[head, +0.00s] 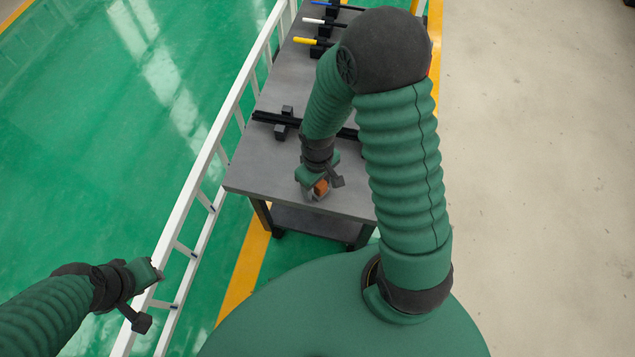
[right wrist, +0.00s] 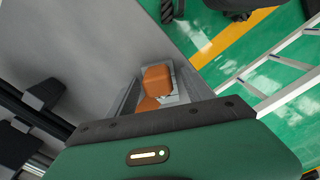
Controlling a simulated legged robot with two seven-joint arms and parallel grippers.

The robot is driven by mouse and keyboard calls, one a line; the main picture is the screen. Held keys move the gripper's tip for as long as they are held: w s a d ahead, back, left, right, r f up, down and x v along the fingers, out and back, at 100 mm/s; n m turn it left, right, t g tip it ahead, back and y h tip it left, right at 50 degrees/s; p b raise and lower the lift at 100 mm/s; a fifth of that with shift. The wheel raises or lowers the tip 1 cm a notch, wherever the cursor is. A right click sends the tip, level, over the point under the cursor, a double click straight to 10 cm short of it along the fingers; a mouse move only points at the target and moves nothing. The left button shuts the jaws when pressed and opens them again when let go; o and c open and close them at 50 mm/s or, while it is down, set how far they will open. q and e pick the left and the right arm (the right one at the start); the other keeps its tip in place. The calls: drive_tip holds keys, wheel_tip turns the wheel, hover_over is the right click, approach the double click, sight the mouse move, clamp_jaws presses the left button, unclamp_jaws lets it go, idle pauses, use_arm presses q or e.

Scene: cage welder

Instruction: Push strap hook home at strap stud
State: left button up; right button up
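My right gripper (head: 317,192) is low over the near part of the grey table, close to its front edge. An orange piece (head: 321,187) sits between its fingers. In the right wrist view the orange piece (right wrist: 157,78) shows as two blocky parts with grey, metal-looking surfaces around them, and the fingers lie against its sides. I cannot tell whether this is the strap hook. I cannot make out a strap stud in either view. My left gripper (head: 154,272) is at the lower left, beside the white rail and away from the table. Its fingertips are too small to read.
The grey table (head: 250,172) carries a black bar (head: 268,117) on small black supports, partly behind my right arm. Rods with yellow (head: 305,41), white and blue ends lie at the far end. A white ladder-like rail (head: 208,160) runs along the table's left side.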

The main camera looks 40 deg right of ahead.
drive_tip(key=shift+o, duration=0.6)
drive_tip(key=shift+r, duration=0.35)
drive_tip(key=s+a+r+m+t+p, duration=0.1)
drive_tip(key=a+r+p, duration=0.1)
drive_tip(key=r+p, duration=0.6)
drive_tip(key=s+a+r+m+t+p, duration=0.1)
drive_tip(key=r+p, duration=0.6)
drive_tip(key=r, duration=1.1)
drive_tip(key=shift+a+r+t+p, duration=0.3)
drive_tip(key=shift+a+p, duration=0.05)
drive_tip(key=shift+a, duration=0.55)
drive_tip(key=shift+s, duration=0.15)
drive_tip(key=shift+a, duration=0.1)
drive_tip(key=shift+c, duration=0.5)
